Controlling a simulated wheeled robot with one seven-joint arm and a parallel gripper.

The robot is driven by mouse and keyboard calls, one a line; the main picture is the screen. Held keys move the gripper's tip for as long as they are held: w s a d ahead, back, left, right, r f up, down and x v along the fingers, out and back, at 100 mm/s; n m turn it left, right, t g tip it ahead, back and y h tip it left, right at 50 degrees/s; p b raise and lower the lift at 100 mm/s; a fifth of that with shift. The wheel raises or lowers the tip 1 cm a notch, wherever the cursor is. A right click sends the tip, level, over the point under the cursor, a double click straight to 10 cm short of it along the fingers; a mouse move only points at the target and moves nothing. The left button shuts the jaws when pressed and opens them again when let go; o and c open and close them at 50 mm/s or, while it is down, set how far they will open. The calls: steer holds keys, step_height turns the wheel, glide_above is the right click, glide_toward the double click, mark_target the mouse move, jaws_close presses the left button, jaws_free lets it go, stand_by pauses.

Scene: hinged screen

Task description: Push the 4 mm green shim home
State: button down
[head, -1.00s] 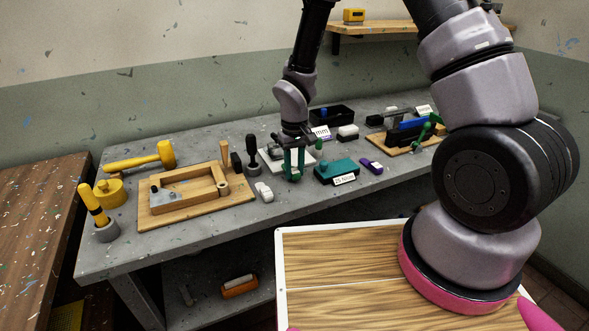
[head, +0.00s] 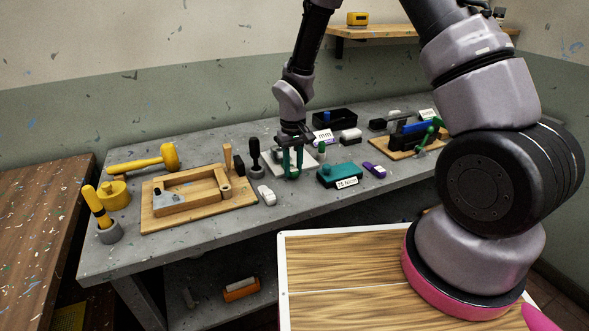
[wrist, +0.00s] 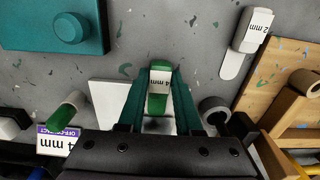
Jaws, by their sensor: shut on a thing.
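My gripper (head: 293,174) is shut on the 4 mm green shim (wrist: 158,103) above the grey bench. In the wrist view my gripper's teal fingers (wrist: 160,110) lie on either side of the shim. Its white label reads 4 mm and its green end shows beyond the label. In the head view the fingers mostly hide the shim. A white plate (wrist: 108,98) lies below and beside the fingers.
A teal block with a knob (head: 340,174) and a purple piece (head: 374,170) are right of my gripper. A white 2 mm piece (head: 266,195) and a black-handled tool (head: 255,157) are left. A clamp fixture on a wooden board (head: 408,142) stands farther right.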

steer(key=shift+w+a, duration=0.3)
steer(key=shift+w, duration=0.55)
steer(key=shift+w+a, duration=0.3)
steer(key=shift+w, duration=0.5)
steer(key=c, duration=0.5)
jaws_free()
step_height(320, 180, up, 11)
steer(key=shift+f, duration=0.1)
